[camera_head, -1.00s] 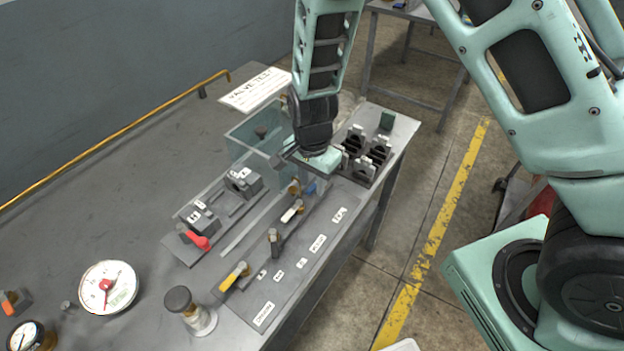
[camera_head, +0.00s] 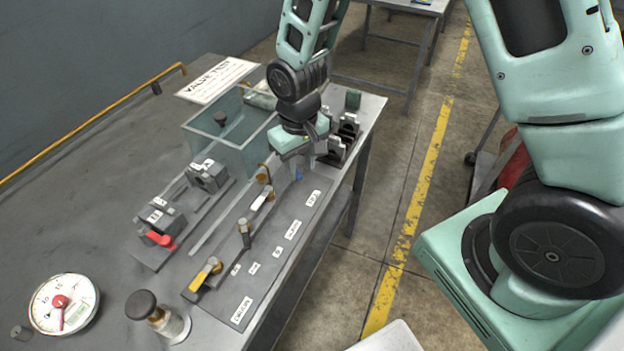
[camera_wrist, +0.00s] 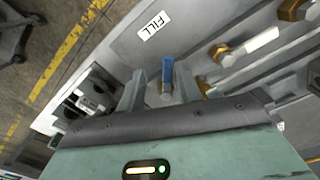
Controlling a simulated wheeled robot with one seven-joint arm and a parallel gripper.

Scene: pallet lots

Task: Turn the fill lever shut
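The fill lever has a blue handle (camera_wrist: 168,73) and sits beside the FILL label (camera_wrist: 153,26) in the wrist view. In the head view a little of the blue handle (camera_head: 298,173) shows just below my gripper (camera_head: 292,150), which hides the rest. In the wrist view my gripper (camera_wrist: 160,85) is open, with one finger to the left of the blue handle and one to the right. I see gaps at both sides, and I cannot tell whether either finger touches it. The FILL label also shows in the head view (camera_head: 314,198).
A white lever (camera_head: 260,200), a grey lever (camera_head: 245,234) and a yellow lever (camera_head: 204,274) line the same panel. A clear tank (camera_head: 225,135) stands left of my gripper, and a black rack (camera_head: 340,145) stands right. A red lever (camera_head: 158,238) and gauge (camera_head: 65,303) are further left.

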